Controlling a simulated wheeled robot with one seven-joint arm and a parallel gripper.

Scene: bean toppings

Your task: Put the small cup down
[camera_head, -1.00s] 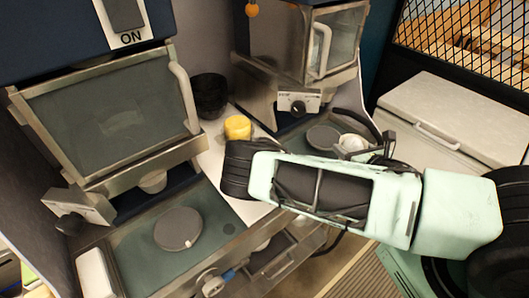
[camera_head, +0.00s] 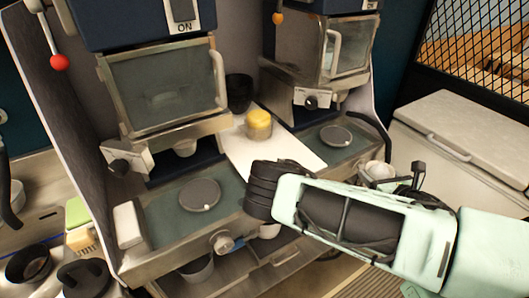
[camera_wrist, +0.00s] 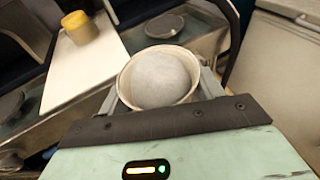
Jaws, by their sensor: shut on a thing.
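A small white cup (camera_wrist: 124,84) is in my gripper (camera_wrist: 162,92), between its two fingers in the wrist view. A pale, rounded, greyish-white mass (camera_wrist: 160,76) fills the cup. In the head view the cup (camera_head: 375,169) shows just beyond my dark wrist, near the front right of the right machine. The gripper is shut on the cup. My arm hides part of the gripper in the head view. I cannot tell how high the cup is above the surfaces there.
A white board (camera_head: 298,150) lies between two machines, with a yellow container (camera_head: 258,124) and a black cup (camera_head: 239,92). The right machine's tray holds a grey disc (camera_head: 335,136); another disc (camera_head: 200,194) is on the left tray. A white chest (camera_head: 465,135) stands at right.

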